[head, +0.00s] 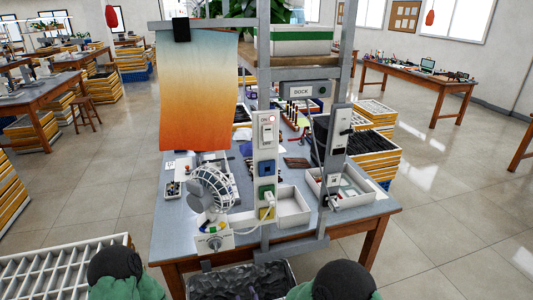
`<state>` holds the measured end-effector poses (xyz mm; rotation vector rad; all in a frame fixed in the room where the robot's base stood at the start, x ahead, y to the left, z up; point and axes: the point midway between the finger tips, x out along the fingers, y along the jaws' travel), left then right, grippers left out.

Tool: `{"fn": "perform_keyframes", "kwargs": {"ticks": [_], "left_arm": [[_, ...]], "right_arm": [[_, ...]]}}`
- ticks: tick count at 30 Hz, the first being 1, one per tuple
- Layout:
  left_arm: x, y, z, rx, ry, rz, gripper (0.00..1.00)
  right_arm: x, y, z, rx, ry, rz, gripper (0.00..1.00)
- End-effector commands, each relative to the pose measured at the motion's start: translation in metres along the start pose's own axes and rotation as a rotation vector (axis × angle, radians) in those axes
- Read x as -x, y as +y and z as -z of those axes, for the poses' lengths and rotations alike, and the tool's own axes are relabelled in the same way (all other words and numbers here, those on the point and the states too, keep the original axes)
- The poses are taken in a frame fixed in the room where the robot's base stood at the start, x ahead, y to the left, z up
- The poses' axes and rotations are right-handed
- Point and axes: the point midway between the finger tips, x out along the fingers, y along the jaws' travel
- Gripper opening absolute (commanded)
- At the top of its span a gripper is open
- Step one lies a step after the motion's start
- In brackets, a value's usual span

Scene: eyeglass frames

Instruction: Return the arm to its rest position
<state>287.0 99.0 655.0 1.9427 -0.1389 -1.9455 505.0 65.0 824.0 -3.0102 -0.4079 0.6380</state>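Neither of my grippers shows in the head view. Two dark rounded parts with green, which look like parts of my own arms, rise at the bottom edge, one left of the middle and one right of it. What lies beyond them is out of the picture. The grey-topped work table (290,247) with wooden legs stands in front of me. No eyeglass frames can be made out clearly at this size.
A grey post frame holds a blue-to-orange cloth (198,95), a DOCK box (303,90) and switch panels (267,135). A white fan (212,190) and white trays (293,208) sit on the table. A dark-filled bin (240,283) and white slotted rack (60,272) stand low in front.

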Motion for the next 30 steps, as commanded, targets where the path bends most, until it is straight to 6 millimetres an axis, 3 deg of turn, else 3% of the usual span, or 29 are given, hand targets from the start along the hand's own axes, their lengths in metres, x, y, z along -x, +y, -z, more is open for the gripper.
{"fn": "perform_keyframes", "kwargs": {"ticks": [1,6,12,15,21,30], "left_arm": [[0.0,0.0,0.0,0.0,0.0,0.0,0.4],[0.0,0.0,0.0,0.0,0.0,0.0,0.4],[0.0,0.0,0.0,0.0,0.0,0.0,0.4],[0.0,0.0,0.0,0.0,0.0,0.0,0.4],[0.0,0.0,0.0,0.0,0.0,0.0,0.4],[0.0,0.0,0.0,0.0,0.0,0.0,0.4]], "right_arm": [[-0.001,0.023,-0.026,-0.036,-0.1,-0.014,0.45],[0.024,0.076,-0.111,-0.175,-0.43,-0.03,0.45],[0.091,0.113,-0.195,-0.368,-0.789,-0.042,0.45],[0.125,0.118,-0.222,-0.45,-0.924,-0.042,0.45],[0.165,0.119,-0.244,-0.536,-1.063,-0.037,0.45],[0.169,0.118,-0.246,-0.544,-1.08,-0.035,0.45]]}}
